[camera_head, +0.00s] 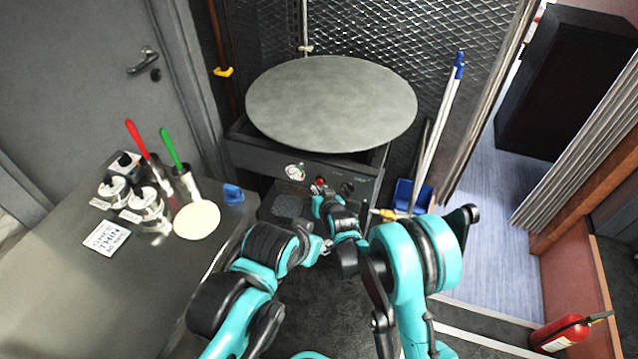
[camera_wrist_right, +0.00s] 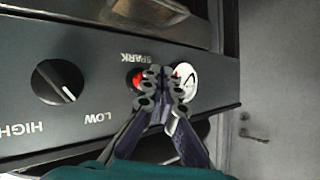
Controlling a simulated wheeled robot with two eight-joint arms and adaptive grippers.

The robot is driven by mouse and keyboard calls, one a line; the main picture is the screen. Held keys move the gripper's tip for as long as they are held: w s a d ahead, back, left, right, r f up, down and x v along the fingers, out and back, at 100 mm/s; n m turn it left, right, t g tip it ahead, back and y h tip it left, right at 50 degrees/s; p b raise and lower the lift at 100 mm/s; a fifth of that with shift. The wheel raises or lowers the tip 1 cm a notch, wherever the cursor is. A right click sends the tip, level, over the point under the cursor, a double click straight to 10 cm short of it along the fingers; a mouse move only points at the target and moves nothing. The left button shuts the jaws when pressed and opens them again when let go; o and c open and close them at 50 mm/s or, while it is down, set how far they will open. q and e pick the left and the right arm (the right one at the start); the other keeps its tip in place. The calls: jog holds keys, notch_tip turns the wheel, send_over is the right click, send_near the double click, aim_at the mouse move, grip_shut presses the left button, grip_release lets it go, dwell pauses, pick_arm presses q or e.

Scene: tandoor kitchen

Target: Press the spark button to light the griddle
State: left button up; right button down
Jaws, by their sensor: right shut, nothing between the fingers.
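The griddle (camera_head: 330,105) is a large round grey plate on a dark stand. Its front panel (camera_head: 365,172) carries a red spark button (camera_head: 319,181), which also shows in the right wrist view (camera_wrist_right: 134,77) beside the upside-down SPARK label. My right gripper (camera_head: 318,200) is shut and empty in front of the panel; in the right wrist view its fingertips (camera_wrist_right: 162,74) cover the button's right part. I cannot tell whether they touch it.
A black knob (camera_wrist_right: 58,82) marked HIGH and LOW and a white dial (camera_wrist_right: 184,80) flank the button. A counter (camera_head: 70,270) with canisters, red- and green-handled tools and a round pale disc stands left. A blue bucket (camera_head: 405,195) with poles stands right of the griddle.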

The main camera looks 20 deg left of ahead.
jog(key=shift+w, duration=0.2)
jog(key=shift+w, duration=0.25)
jog(key=shift+w, duration=0.5)
dwell(0.6)
dwell(0.4)
jog(key=shift+s, duration=0.95)
jog(key=s, duration=0.5)
jog(key=shift+d, duration=0.15)
dwell(0.5)
